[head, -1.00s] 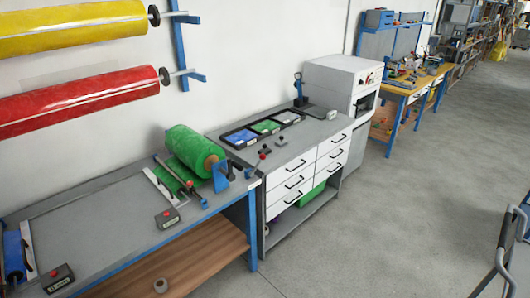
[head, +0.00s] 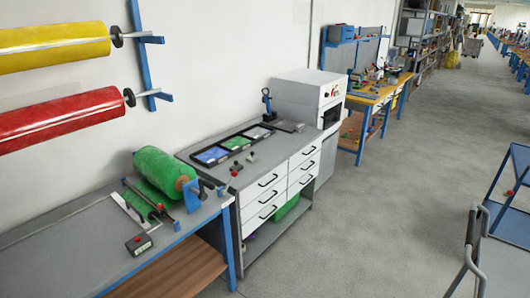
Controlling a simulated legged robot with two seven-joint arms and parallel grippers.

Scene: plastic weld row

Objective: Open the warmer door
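A white box-shaped machine (head: 305,97) with a dark opening on its right-hand face stands past the far end of the grey drawer bench. It may be the warmer, but I cannot tell for sure. Small red controls show on its upper front. Whether it has a door, and how that door stands, is too small to tell. Neither of my grippers is in view.
A grey bench (head: 95,240) with a green roll (head: 160,172) is at the lower left. The drawer bench (head: 205,172) carries trays of coloured cards. A blue cart (head: 505,225) and a chair-like frame (head: 465,262) stand at right. The grey floor (head: 370,230) between is clear.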

